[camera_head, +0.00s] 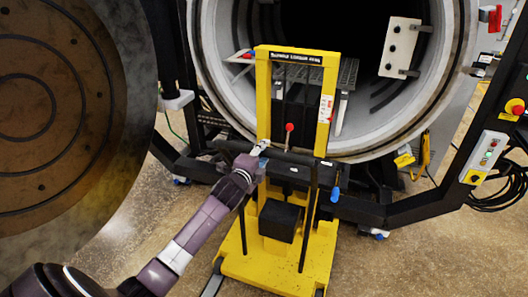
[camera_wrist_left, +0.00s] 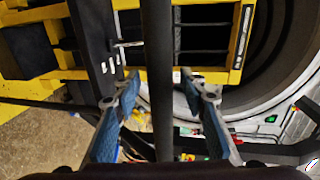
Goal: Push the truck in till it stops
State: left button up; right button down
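The yellow truck (camera_head: 262,112) stands upright on the floor in front of the round furnace opening (camera_head: 218,75). Its base (camera_head: 240,262) is on the near side, and a grey rack (camera_head: 347,75) shows behind its frame, toward the chamber. A black push bar (camera_head: 300,158) crosses its near side. My left gripper (camera_head: 263,148) is at the left end of this bar. In the left wrist view, the black bar (camera_wrist_left: 158,70) passes between the spread fingers of my left gripper (camera_wrist_left: 160,82), with gaps seen on both sides. Whether a finger touches the bar is unclear. My right gripper is out of view.
The open round furnace door (camera_head: 75,110) fills the left side. Black frame beams (camera_head: 420,205) run low on both sides of the truck. A control box (camera_head: 485,158) and coiled black cables (camera_head: 495,190) are at the right. The near floor at right is clear.

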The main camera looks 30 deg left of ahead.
pick_arm(q)
jog(key=shift+w, duration=0.25)
grip_shut()
dwell(0.3)
